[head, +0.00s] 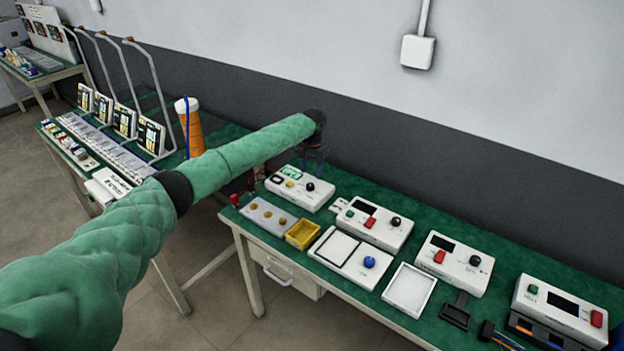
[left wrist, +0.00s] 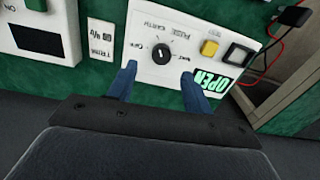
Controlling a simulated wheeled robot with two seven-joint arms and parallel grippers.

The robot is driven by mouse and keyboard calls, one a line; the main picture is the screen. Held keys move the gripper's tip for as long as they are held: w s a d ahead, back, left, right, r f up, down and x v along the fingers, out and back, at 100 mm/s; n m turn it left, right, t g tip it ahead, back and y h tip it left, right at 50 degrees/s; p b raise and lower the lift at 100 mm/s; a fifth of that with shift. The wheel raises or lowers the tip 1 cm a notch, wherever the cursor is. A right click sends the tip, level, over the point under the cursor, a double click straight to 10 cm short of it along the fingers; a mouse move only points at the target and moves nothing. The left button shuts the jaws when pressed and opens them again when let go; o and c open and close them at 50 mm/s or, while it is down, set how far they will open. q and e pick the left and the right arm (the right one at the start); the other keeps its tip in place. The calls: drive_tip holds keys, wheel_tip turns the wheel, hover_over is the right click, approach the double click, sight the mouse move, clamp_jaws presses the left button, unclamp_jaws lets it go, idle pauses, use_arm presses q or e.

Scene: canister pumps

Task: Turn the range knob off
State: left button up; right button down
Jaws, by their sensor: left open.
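The range knob (left wrist: 161,54) is a small black dial with a pale pointer mark on a white device panel (left wrist: 178,25). Printed labels, upside down in the left wrist view, ring it; one reads OFF. I cannot tell exactly which label the pointer faces. In the head view the knob (head: 310,186) is on the rear white box (head: 290,198), beside a lit green display. My left gripper (left wrist: 158,90) is open, with its blue fingers spread and nothing between them. The knob is beyond the fingertips, between their lines, apparently untouched. In the head view the gripper (head: 316,168) hangs over the box.
A yellow button (left wrist: 209,48) and a green OPEN sign (left wrist: 206,83) are near the knob. Other white devices (head: 373,221) stand along the green bench, with a yellow tray (head: 303,234) in front.

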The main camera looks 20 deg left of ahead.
sight(310, 184)
use_arm(q)
drive_tip(key=f, duration=0.1)
drive_tip(key=f+p, duration=0.1)
drive_tip(key=f, duration=0.3)
drive_tip(key=shift+w+a, duration=0.1)
drive_tip(key=shift+w, duration=0.2)
drive_tip(key=shift+s+a+f+p, duration=0.1)
drive_tip(key=shift+s+f+p, duration=0.1)
drive_tip(key=shift+f+p, duration=0.3)
drive_tip(key=shift+f, duration=0.15)
use_arm(e)
drive_tip(key=f, duration=0.1)
drive_tip(key=d+f, duration=0.1)
drive_tip(key=s+f, duration=0.1)
drive_tip(key=f, duration=0.1)
drive_tip(key=shift+d, duration=0.35)
use_arm(q)
drive_tip(key=shift+w+f, duration=0.1)
use_arm(e)
drive_tip(key=shift+w, duration=0.1)
use_arm(q)
drive_tip(key=c, duration=1)
use_arm(e)
drive_tip(key=shift+d, duration=0.1)
